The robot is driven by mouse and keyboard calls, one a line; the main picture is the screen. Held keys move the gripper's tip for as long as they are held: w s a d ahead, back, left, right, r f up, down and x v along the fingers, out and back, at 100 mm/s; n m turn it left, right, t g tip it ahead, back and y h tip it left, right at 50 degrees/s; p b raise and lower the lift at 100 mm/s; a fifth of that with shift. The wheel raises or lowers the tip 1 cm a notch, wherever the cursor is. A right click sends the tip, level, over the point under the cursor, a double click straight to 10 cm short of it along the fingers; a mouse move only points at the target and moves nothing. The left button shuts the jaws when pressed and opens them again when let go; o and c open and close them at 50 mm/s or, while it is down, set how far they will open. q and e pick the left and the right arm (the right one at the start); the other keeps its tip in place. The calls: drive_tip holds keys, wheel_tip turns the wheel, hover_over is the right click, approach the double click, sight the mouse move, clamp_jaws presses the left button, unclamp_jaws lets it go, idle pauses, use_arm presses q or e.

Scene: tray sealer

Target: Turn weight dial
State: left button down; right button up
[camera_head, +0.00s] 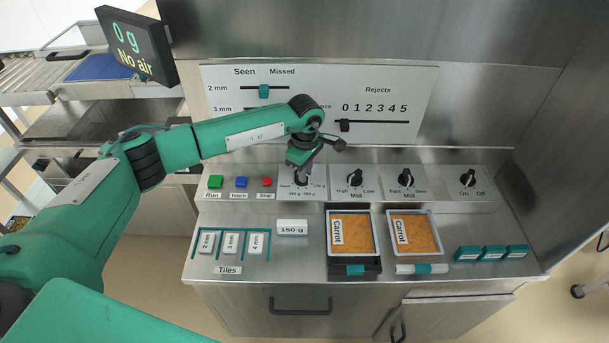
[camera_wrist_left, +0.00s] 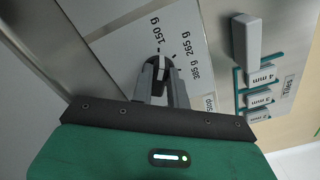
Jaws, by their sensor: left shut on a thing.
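The weight dial (camera_head: 301,181) is a black knob on a white plate with gram labels, in the row of controls on the sloped panel. My left gripper (camera_head: 299,170) comes down over it from above and hides most of it. In the left wrist view the fingers of the gripper (camera_wrist_left: 161,78) are closed around the dial (camera_wrist_left: 161,63). Labels reading 150 g, 265 g and 385 g or similar stand around it; the dial's exact setting is hard to tell. My right gripper is not in view.
The green Run button (camera_head: 215,182), blue Teach button (camera_head: 241,182) and red Stop button (camera_head: 267,182) are left of the dial. The High/Low dial (camera_head: 356,180) is right. A 150 g block (camera_head: 292,228) and two Carrot trays (camera_head: 352,235) lie in front. The display (camera_head: 135,45) reads 0 g, No air.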

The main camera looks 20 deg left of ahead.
use_arm(q)
drive_tip(key=shift+w+n+b, duration=0.1)
drive_tip(key=shift+n+b, duration=0.4)
drive_tip(key=shift+n, duration=0.6)
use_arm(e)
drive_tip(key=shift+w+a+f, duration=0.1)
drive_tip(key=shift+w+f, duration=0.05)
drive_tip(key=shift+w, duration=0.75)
use_arm(q)
drive_tip(key=c, duration=1.4)
unclamp_jaws()
drive_tip(key=shift+o, duration=0.2)
drive_tip(key=shift+r, duration=0.1)
